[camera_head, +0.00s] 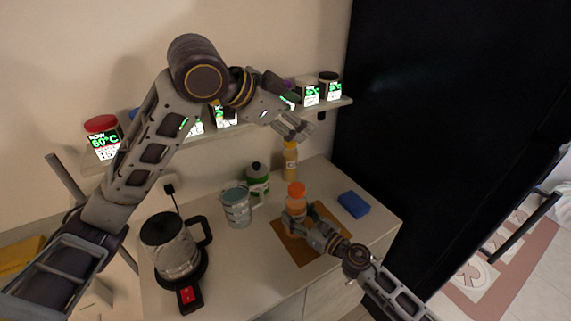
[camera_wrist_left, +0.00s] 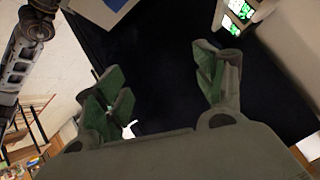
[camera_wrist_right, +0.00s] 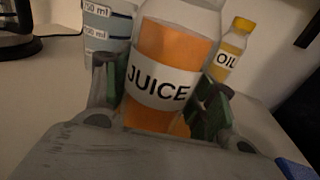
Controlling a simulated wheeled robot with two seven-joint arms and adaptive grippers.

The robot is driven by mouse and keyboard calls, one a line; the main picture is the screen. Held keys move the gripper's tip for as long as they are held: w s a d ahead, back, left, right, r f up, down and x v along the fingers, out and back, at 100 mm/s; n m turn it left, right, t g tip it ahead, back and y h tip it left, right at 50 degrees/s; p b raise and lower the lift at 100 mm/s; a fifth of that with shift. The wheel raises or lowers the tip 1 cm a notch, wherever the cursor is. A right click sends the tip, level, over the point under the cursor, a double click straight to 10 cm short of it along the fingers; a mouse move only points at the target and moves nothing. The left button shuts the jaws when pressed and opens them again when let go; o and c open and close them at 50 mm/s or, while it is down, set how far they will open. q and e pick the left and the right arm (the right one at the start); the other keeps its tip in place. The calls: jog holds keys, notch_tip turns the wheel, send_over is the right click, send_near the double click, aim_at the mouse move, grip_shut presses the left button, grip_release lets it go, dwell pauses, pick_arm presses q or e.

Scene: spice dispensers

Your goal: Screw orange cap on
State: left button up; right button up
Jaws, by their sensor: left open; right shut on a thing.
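The juice bottle (camera_head: 295,207) stands upright on a brown board (camera_head: 307,253) at the counter's middle. In the right wrist view the bottle (camera_wrist_right: 160,88) fills the centre, with orange juice and a "JUICE" label; its top is cut off. The orange cap (camera_head: 297,188) sits on the bottle's top in the head view; I cannot tell how tight it is. My right gripper (camera_head: 299,222) is shut around the bottle's body, low down, with a finger on each side. My left gripper (camera_head: 297,129) is open and empty, raised above and behind the bottle, near the shelf.
An oil bottle (camera_head: 290,160), green-labelled bottle (camera_head: 257,179), measuring jug (camera_head: 237,206) and kettle (camera_head: 172,250) stand behind and left. A blue sponge (camera_head: 353,204) lies right. The shelf (camera_head: 225,132) with lit dispensers runs along the wall. A black panel (camera_head: 450,120) rises at right.

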pick_arm(q)
jog(key=n+g+y, duration=0.4)
jog(key=n+y, duration=0.1)
jog(key=n, duration=0.2)
send_near(297, 188)
jog(key=shift+v, duration=0.9)
jog(key=shift+w+d, duration=0.1)
jog(key=shift+x, duration=5.9)
jog(key=shift+f, duration=0.1)
jog(key=shift+c, duration=0.3)
